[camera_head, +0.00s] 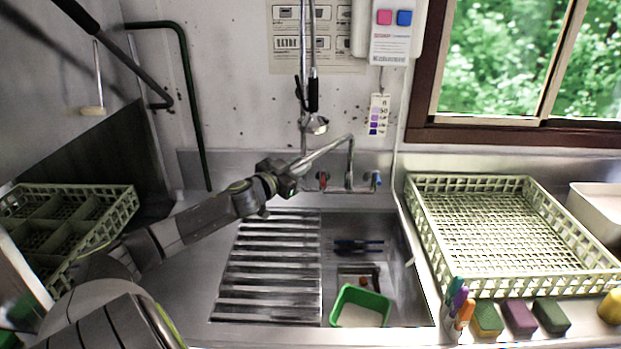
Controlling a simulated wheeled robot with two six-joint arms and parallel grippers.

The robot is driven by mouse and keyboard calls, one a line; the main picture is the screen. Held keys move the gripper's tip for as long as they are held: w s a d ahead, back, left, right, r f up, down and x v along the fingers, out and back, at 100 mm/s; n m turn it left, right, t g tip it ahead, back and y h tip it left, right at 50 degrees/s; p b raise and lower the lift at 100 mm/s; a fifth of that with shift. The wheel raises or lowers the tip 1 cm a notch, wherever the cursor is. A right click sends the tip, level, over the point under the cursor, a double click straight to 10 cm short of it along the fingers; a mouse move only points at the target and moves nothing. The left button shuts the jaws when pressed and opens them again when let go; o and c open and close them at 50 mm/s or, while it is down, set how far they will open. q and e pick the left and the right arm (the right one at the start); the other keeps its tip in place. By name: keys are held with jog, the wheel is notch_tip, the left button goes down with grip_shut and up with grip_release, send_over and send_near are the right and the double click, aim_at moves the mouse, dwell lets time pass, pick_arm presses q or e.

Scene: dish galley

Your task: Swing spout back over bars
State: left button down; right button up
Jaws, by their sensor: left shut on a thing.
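The spout (327,149) is a chrome tube that rises from the faucet body (348,181) on the back wall and points left and forward. My left gripper (287,176) is shut on the spout near its free end; the fingertips hide that end. The bars (268,268) are a rack of several metal slats across the left part of the sink. The gripper and the held spout end are above the back edge of the bars. My right gripper is not in view.
A green tub (360,306) sits in the open right part of the sink. A pale dish rack (512,235) stands right, with sponges (520,316) in front. Another rack (66,225) is at left.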

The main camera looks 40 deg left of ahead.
pick_arm(q)
jog(key=a+m+h, duration=0.1)
jog(key=a+h, duration=0.1)
jog(key=a, duration=0.1)
jog(key=shift+a+m+h+b, duration=0.35)
jog(key=shift+m+h+b, duration=0.05)
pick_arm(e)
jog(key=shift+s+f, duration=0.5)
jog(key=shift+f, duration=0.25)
pick_arm(q)
jog(key=shift+r, duration=0.1)
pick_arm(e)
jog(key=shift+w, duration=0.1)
pick_arm(q)
jog(key=c, duration=1.5)
grip_release()
jog(key=shift+a, duration=0.1)
jog(key=shift+c, duration=0.2)
jog(key=shift+o, duration=1.2)
jog(key=shift+w+a, duration=0.1)
jog(key=shift+a+f, duration=0.1)
jog(key=shift+f, duration=0.15)
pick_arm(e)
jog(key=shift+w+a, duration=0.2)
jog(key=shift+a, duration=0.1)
